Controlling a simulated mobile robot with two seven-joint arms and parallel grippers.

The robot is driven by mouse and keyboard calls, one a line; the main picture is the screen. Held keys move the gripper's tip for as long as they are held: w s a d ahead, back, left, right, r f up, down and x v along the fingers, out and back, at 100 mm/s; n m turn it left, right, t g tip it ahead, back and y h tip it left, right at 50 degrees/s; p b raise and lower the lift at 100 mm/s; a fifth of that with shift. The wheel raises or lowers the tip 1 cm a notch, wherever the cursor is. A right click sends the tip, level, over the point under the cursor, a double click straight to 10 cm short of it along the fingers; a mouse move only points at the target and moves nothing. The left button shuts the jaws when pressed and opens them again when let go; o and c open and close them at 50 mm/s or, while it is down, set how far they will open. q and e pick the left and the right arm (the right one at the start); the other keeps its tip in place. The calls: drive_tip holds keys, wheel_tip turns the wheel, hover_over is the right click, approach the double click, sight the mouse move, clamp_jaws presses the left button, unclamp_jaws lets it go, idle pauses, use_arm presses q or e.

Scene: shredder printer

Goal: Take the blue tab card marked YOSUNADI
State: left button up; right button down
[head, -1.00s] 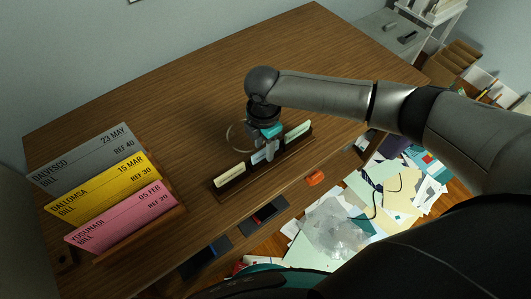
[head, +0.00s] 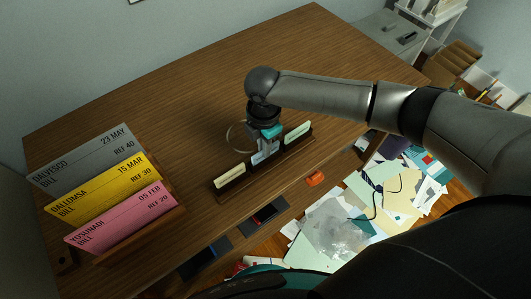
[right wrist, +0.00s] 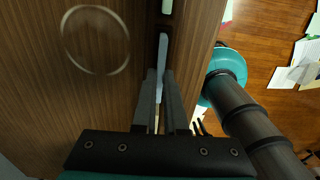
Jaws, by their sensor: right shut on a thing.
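A pale blue tab card (head: 259,158) stands in the middle of a long dark wooden holder (head: 236,187) on the desk. Its marking is not readable. My right gripper (head: 266,148) points down over the holder and is shut on this card, hiding part of it. In the right wrist view the two fingertips (right wrist: 163,75) are close together on the blue card (right wrist: 162,50). A cream card (head: 230,175) stands to its left and a pale green card (head: 298,131) to its right. My left gripper is not in view.
A wooden rack at the left holds a grey bill (head: 85,160), a yellow bill (head: 105,185) and a pink bill (head: 120,216). A faint ring mark (head: 238,137) lies behind the gripper. Papers (head: 395,185) litter the floor beyond the desk's front edge. The desk's back is clear.

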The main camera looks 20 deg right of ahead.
drive_tip(key=shift+r, duration=0.1)
idle(0.8)
wheel_tip(320, 180, up, 20)
drive_tip(key=p, duration=0.4)
drive_tip(key=c, duration=1.5)
unclamp_jaws()
clamp_jaws()
